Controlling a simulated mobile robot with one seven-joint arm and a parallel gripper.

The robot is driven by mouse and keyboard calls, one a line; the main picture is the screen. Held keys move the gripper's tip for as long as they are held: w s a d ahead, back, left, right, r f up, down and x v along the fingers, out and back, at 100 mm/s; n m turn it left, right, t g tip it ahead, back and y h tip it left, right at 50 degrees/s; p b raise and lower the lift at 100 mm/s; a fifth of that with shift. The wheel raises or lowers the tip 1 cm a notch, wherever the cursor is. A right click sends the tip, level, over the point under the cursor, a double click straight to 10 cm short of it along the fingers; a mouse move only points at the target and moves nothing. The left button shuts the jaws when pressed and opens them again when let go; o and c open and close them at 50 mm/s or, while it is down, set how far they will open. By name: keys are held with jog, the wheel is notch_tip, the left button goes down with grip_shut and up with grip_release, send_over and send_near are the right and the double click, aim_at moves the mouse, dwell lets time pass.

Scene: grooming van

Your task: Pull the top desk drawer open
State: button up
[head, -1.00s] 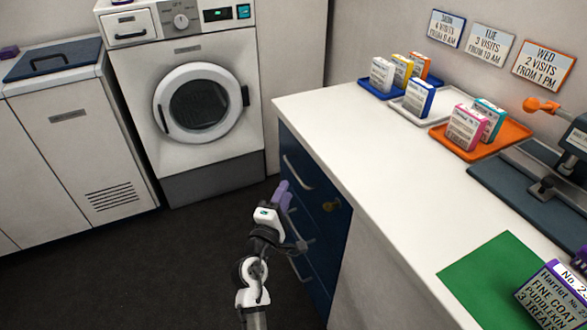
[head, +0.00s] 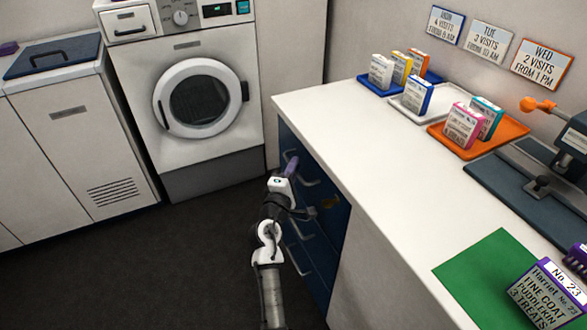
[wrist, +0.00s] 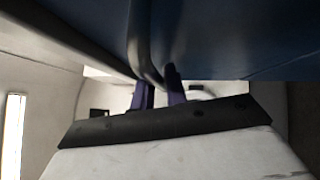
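The desk has a dark blue drawer front (head: 326,222) under its white top, with several bar handles. The top drawer handle (head: 309,182) is near the desk's upper edge, and the drawer looks closed. My gripper (head: 290,166), with purple fingers, is at this handle, partly against the drawer front. In the wrist view the handle bar (wrist: 140,40) runs down between the two purple fingers (wrist: 159,92), which sit close together on either side of it. The fingers look shut on the bar; the contact itself is partly hidden.
The desktop (head: 345,130) holds a blue tray (head: 372,87), a white tray (head: 408,111), an orange tray (head: 510,135) with small boxes, and a green mat (head: 490,270). A washer (head: 195,100) and white cabinet (head: 70,130) stand behind. The dark floor (head: 170,260) left of the desk is clear.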

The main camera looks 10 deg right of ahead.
grip_shut()
jog(key=s+a+b, duration=0.2)
jog(key=a, duration=1.1)
jog(key=s+a+b, duration=0.2)
jog(key=s+a, duration=0.1)
jog(key=a, duration=1)
jog(key=shift+a, duration=0.2)
jog(key=shift+s, duration=0.1)
jog(key=shift+o, duration=2.2)
grip_release()
jog(key=shift+s, duration=0.1)
